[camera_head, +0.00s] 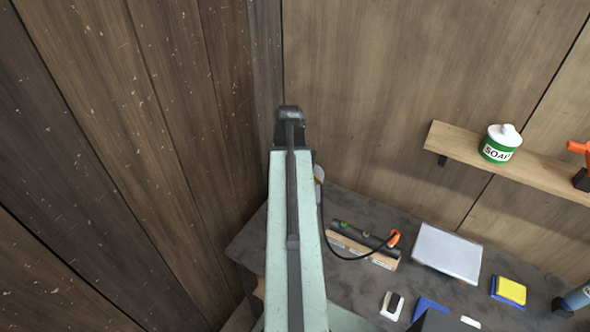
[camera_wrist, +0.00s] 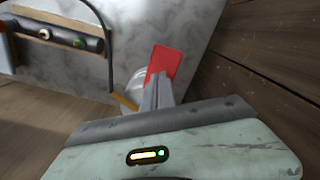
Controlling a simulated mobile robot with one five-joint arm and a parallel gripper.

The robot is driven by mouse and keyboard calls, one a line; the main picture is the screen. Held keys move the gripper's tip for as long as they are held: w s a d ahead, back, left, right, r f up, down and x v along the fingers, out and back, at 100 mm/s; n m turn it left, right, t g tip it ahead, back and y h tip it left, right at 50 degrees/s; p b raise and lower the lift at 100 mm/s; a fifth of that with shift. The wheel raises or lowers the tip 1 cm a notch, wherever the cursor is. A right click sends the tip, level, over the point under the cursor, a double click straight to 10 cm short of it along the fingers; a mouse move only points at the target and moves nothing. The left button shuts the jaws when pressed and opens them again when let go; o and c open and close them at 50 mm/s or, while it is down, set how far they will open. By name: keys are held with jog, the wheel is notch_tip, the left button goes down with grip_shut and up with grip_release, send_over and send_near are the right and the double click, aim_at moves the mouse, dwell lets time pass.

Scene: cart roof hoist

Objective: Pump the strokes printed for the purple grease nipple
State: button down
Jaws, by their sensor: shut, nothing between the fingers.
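A dark bar (camera_head: 351,234) on a wooden block lies on the grey bench; it also shows in the wrist view (camera_wrist: 60,33). A green nipple (camera_wrist: 79,43) and a pale one (camera_wrist: 45,33) stand on it; I cannot make out a purple one. An orange coupler (camera_head: 394,238) on a black hose (camera_head: 345,257) is at the bar's right end in the head view. In the wrist view my gripper (camera_wrist: 156,84) is shut and empty, close to a red plate (camera_wrist: 164,62) and a white round body (camera_wrist: 135,84). Contact is unclear. My arm hides the gripper in the head view.
A plank wall (camera_head: 130,150) rises close on the left. A silver box (camera_head: 447,253), a yellow-and-blue sponge (camera_head: 509,290) and small items share the bench (camera_head: 355,205). A shelf (camera_head: 455,147) with a soap tub (camera_head: 500,145) hangs above at right.

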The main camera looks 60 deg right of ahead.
notch_tip(320, 180, up, 8)
jog(key=p, duration=0.9)
jog(key=shift+f, duration=0.1)
dwell(1.9)
notch_tip(320, 180, up, 6)
jog(key=p, duration=0.6)
dwell(0.6)
